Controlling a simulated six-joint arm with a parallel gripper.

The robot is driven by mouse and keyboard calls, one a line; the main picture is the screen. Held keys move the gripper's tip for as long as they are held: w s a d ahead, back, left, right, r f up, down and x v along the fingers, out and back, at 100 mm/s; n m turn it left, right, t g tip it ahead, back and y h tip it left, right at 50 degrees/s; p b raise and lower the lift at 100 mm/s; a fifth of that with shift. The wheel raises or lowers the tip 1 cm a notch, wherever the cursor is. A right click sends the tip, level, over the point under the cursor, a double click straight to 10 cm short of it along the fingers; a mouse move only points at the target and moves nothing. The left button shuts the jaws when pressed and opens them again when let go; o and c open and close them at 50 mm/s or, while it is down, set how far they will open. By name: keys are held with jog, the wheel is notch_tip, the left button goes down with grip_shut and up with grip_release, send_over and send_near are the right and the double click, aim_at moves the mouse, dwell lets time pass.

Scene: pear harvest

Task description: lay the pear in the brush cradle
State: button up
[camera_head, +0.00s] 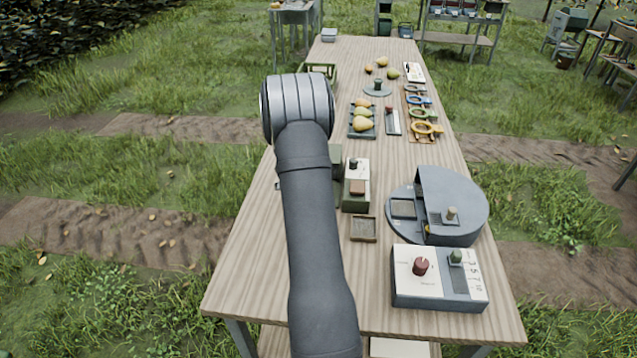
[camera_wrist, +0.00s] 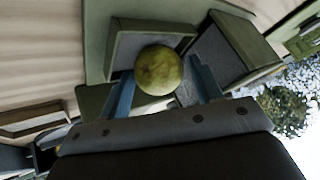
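The pear (camera_wrist: 158,71), yellow-green and rounded from this side, is between the tips of my gripper's two blue fingers (camera_wrist: 162,84) in the wrist view. The fingers appear to touch it on both sides. Just beyond it is a green-framed holder with grey inner faces (camera_wrist: 220,58), which looks like the brush cradle. I cannot tell whether the pear touches it. In the head view my arm hides the gripper and the held pear; only part of a green box (camera_head: 336,154) shows beside the arm.
Right of my arm stand a small box with a dark knob (camera_head: 357,168), a shallow wooden tray (camera_head: 364,229), a grey round station (camera_head: 462,215) and a control box (camera_head: 440,290). Farther back, several pears lie in a green tray (camera_head: 362,133). The table's front left is clear.

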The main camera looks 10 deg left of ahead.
jog(key=shift+s+r, duration=0.1)
jog(key=shift+r, duration=0.2)
jog(key=v, duration=1.1)
jog(key=shift+s+a+r, duration=0.15)
jog(key=shift+s+r, duration=0.05)
jog(key=shift+r, duration=0.05)
jog(key=x, duration=1.1)
jog(key=shift+w+f, duration=0.1)
jog(key=shift+w, duration=0.2)
jog(key=shift+r, duration=0.85)
